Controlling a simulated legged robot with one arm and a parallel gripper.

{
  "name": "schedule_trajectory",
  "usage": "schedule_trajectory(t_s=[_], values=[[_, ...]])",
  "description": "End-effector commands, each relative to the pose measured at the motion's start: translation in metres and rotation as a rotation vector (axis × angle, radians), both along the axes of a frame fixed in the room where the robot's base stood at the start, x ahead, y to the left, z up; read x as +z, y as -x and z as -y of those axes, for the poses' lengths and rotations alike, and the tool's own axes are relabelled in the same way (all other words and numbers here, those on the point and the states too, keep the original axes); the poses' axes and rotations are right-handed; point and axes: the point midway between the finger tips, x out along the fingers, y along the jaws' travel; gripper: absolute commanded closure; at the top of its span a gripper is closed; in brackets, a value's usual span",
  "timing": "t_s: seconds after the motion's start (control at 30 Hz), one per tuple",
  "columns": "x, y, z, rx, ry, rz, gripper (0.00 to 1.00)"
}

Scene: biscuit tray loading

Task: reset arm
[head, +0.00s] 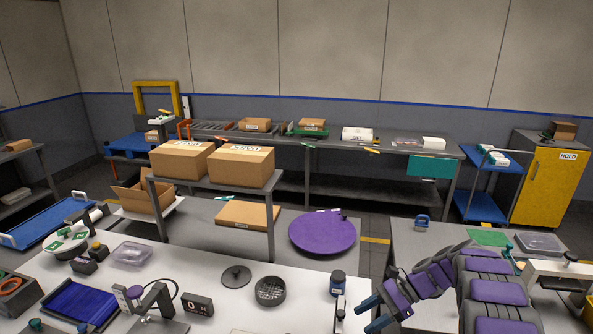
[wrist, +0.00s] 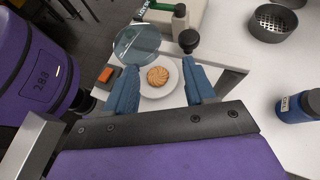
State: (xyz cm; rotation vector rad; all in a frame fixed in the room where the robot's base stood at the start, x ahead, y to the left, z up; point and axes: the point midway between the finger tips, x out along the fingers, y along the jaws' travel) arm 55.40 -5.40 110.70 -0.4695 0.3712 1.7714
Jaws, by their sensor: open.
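My gripper (head: 370,314) shows in the head view at the lower right, at the end of my purple and black arm. Its two blue fingers are apart, with nothing between them. In the wrist view my gripper (wrist: 160,68) points down toward a round golden biscuit (wrist: 158,76) on a white plate (wrist: 173,90). The biscuit shows between the fingers, apart from them and lower down. I cannot make out the biscuit in the head view.
A blue jar (head: 337,283) and a round perforated dark pan (head: 270,291) stand on the white table (head: 225,262) left of my gripper.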

Motion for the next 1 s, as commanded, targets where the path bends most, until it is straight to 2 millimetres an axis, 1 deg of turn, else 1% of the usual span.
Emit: schedule_trajectory(t_s=[0.03, 0.27, 0.57, 0.83, 0.97, 1.0], values=[[0.006, 0.006, -0.003, 0.019, 0.036, 0.012, 0.46], [0.030, 0.038, -0.013, 0.113, 0.183, 0.083, 0.46], [0.063, 0.094, -0.029, 0.265, 0.336, 0.191, 0.46], [0.088, 0.156, -0.044, 0.433, 0.438, 0.303, 0.46], [0.097, 0.189, -0.050, 0.526, 0.475, 0.359, 0.46], [0.098, 0.200, -0.052, 0.556, 0.482, 0.376, 0.46]])
